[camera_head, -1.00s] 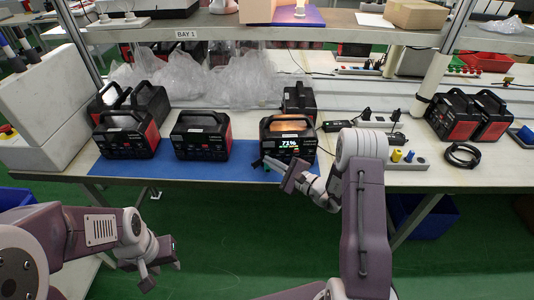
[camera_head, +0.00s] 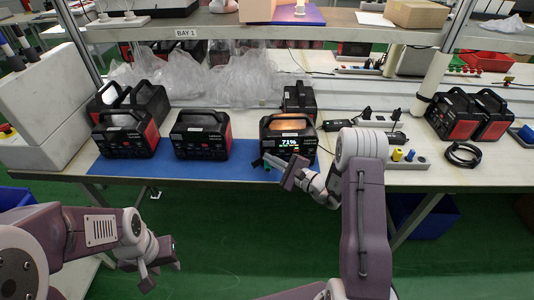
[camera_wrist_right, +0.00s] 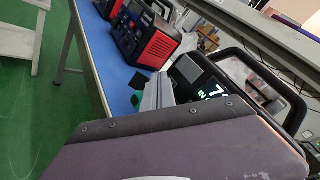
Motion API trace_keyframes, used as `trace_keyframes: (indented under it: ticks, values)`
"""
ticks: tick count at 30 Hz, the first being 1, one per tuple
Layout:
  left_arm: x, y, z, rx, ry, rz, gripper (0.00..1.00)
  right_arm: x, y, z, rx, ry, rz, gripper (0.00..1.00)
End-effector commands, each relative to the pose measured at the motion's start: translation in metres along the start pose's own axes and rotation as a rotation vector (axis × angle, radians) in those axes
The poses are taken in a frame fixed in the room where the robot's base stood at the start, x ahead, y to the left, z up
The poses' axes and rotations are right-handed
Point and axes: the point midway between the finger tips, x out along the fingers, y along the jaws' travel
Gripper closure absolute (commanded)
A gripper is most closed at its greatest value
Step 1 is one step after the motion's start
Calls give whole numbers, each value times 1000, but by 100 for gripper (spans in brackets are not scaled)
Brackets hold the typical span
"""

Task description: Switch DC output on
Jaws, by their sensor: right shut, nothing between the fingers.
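A black and red power station (camera_head: 288,135) with a lit display reading 71% stands on the blue mat (camera_head: 247,170). Its front also shows in the right wrist view (camera_wrist_right: 196,70). My right gripper (camera_head: 268,160) is shut and empty, its fingertips at the lower left of the station's front panel. In the right wrist view the grey fingers (camera_wrist_right: 158,92) are close to the panel; I cannot tell whether they touch it. The fingers and wrist hide part of the front panel. My left gripper (camera_head: 162,268) hangs over the floor, away from the table, its jaws apart.
Other power stations stand on the mat (camera_head: 201,135) and at its left end (camera_head: 126,134). Two more (camera_head: 455,116) stand at the right. A block with yellow and blue knobs (camera_head: 405,158) and a coiled black cable (camera_head: 462,154) lie right of my right arm.

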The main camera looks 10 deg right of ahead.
Motion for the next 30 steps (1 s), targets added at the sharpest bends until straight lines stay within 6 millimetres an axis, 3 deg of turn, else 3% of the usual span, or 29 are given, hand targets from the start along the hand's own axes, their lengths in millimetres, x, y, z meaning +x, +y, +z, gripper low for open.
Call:
trace_keyframes:
  ticks: [30]
  values:
    - [4, 0, 0, 0, 0, 0, 64, 5, -4, -3, 0, 0, 0, 100]
